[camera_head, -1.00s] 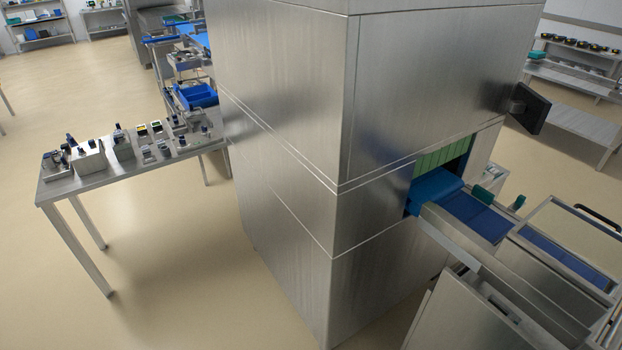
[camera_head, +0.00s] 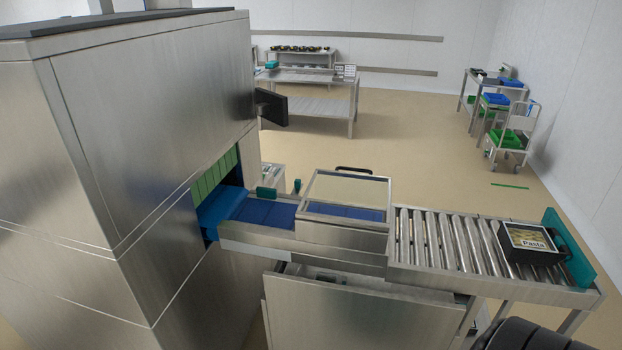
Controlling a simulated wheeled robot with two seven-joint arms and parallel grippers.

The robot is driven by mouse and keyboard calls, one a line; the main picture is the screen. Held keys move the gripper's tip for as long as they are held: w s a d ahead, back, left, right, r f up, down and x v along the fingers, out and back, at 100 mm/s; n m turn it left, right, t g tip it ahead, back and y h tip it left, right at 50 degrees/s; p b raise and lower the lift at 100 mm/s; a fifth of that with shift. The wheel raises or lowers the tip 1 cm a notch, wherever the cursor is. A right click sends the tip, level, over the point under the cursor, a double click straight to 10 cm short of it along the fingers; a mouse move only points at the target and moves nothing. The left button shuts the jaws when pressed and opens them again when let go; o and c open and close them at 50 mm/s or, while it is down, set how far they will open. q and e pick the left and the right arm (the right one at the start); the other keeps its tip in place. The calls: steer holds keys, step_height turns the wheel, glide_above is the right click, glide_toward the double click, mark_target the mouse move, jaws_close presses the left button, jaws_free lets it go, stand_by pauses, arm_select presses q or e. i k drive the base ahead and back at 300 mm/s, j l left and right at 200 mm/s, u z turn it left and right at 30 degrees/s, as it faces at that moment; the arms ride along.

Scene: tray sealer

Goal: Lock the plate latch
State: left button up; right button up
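I cannot make out a plate latch. A large steel machine (camera_head: 130,150) fills the left, with a green strip curtain (camera_head: 215,178) over its opening. A blue belt (camera_head: 265,210) runs out of it to a unit with a framed clear lid (camera_head: 347,188) and a black handle (camera_head: 354,169) at its far edge. Below this unit a steel front panel (camera_head: 360,315) stands tilted outward, with a gap above it; what lies inside is mostly hidden. Neither of my grippers is in view.
A roller conveyor (camera_head: 450,243) runs right to a teal end stop (camera_head: 568,250), with a black tray labelled "Pasta" (camera_head: 530,243) near it. A dark monitor (camera_head: 271,108) juts from the machine. Tables and a cart (camera_head: 512,140) stand behind; the floor between is open.

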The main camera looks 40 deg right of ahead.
mark_target(298, 185)
steer(key=z, duration=1.15)
steer(key=i+l, duration=0.75)
steer(key=i, duration=0.15)
steer(key=u, duration=1.5)
